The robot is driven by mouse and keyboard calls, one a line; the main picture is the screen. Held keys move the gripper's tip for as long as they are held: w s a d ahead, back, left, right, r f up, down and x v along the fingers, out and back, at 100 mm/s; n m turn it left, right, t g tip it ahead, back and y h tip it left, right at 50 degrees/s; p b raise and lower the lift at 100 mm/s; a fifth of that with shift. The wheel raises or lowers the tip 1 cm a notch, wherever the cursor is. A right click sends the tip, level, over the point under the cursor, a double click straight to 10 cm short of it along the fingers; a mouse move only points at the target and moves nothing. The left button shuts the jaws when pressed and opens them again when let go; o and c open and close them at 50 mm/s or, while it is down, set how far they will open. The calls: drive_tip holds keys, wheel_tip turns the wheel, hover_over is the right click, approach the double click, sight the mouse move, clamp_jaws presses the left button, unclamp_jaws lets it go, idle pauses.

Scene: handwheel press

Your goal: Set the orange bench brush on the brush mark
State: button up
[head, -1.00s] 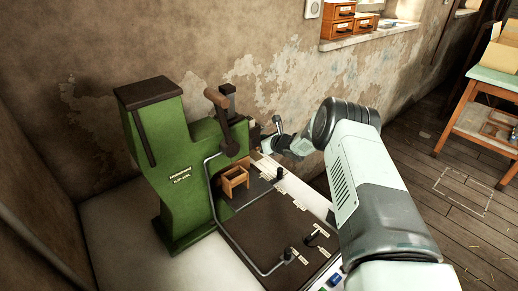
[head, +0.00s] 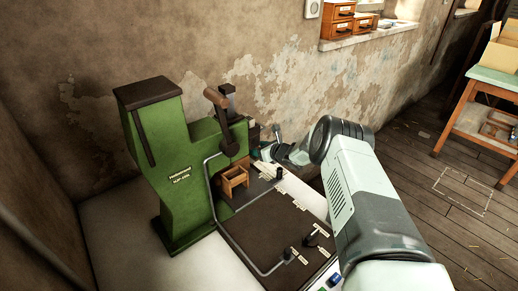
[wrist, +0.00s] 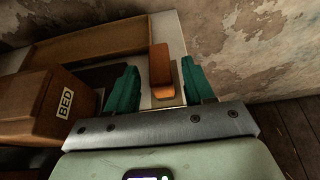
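The orange bench brush (wrist: 160,68) stands between the two teal fingers of my gripper (wrist: 159,64) in the wrist view. In the head view my gripper (head: 268,151) is small, beside the press and partly hidden by my arm. I cannot make out the brush mark.
A green press (head: 180,165) with a dark lever stands on the bench at left. A small wooden box (head: 233,180) sits on its bed. A brown block labelled BED (wrist: 50,105) lies left of my gripper in the wrist view. A bent grey rail (head: 232,235) borders the dark plate.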

drive_tip(key=shift+s+d+r, duration=0.1)
drive_tip(key=shift+d+r, duration=0.1)
drive_tip(key=shift+r, duration=0.1)
drive_tip(key=v, duration=1.1)
drive_tip(key=d+r+m+t+h, duration=0.1)
drive_tip(key=d+r+m+h, duration=0.3)
drive_tip(key=r, duration=0.5)
drive_tip(key=d+r+m+h, duration=0.2)
drive_tip(key=r+m, duration=0.5)
drive_tip(key=r, duration=0.3)
drive_tip(key=s+d+r+m+h, duration=0.35)
drive_tip(key=s+r+m, duration=0.45)
drive_tip(key=r+m, duration=0.3)
drive_tip(key=s+d+r+m+g+h, duration=0.1)
drive_tip(key=s+d+r+m, duration=0.1)
drive_tip(key=s+r+m, duration=0.5)
drive_tip(key=s+d+r+m+g+h, duration=0.15)
drive_tip(key=s+m, duration=0.35)
drive_tip(key=s, duration=0.7)
drive_tip(key=s+a+m+g+y, duration=0.1)
drive_tip(key=s+m, duration=0.4)
drive_tip(key=s, duration=0.4)
drive_tip(key=s+a+f+m+g+y, duration=0.1)
drive_tip(key=s+m, duration=0.4)
drive_tip(key=s, duration=0.4)
drive_tip(key=shift+s+a+f+m, duration=0.15)
drive_tip(key=shift+s+f+m, duration=0.1)
drive_tip(key=shift+f+m, duration=0.05)
